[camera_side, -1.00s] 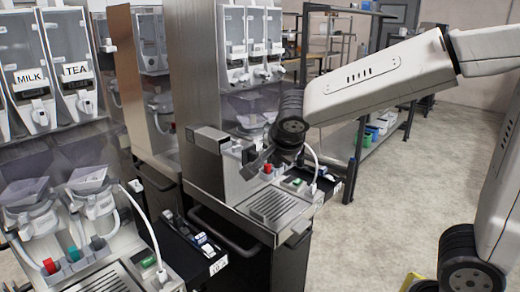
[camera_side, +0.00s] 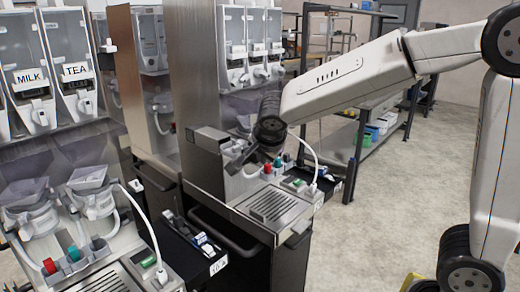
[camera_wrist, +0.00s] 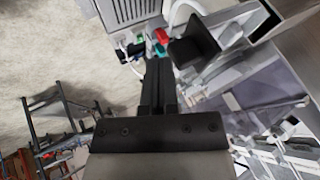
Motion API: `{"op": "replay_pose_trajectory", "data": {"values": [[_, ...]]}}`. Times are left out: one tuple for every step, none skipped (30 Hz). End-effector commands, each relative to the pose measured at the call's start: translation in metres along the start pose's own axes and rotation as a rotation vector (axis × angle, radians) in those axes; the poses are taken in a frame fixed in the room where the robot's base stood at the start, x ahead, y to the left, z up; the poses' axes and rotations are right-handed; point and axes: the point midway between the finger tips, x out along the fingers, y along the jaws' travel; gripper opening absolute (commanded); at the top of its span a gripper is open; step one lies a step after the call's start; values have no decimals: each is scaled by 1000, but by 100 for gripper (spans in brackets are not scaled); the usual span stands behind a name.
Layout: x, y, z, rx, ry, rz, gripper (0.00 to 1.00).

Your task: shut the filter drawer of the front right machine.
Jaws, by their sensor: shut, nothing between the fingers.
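The front right machine (camera_side: 192,80) stands mid-picture in the side view, a tall metal cabinet with clear canisters. A grey block (camera_side: 208,139) with a dark end juts out at its left, above a metal panel. I cannot tell for sure whether this is the filter drawer, or how far it stands out. My gripper (camera_side: 234,162) is in front of the machine, close to the block and panel, pointing down-left; contact is unclear. In the wrist view my gripper (camera_wrist: 158,66) is shut and empty, with a dark block (camera_wrist: 195,47) just beyond to the right.
Red and green knobs (camera_side: 278,161) and a white hose (camera_side: 311,150) are near my gripper, above the drip grate (camera_side: 272,206). The MILK and TEA machine (camera_side: 60,150) stands at the left. A black shelf with small items (camera_side: 195,240) lies between. Open floor (camera_side: 400,190) is at right.

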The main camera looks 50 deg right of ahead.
Motion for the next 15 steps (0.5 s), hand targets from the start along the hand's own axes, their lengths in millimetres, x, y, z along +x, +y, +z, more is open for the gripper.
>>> {"op": "replay_pose_trajectory", "data": {"values": [[0, 0, 0, 0, 0, 0, 0], [0, -1, 0, 0, 0, 0, 0], [1, -2, 0, 0, 0, 0, 0], [2, -4, 0, 0, 0, 0, 0], [3, -5, 0, 0, 0, 0, 0], [4, -8, 0, -1, 0, 1, 0], [6, -11, 0, 0, 0, 1, 0], [7, -14, 0, 0, 0, 1, 0], [10, -18, 0, 0, 0, 1, 0], [11, -21, 0, 1, 0, 1, 0], [13, -25, 0, 1, 0, 1, 0], [16, -29, 0, 1, 0, 1, 0], [17, -33, 0, 1, 0, 1, 0], [19, -36, 0, 1, 0, 1, 0], [22, -41, 0, 0, 0, 1, 0]]}}
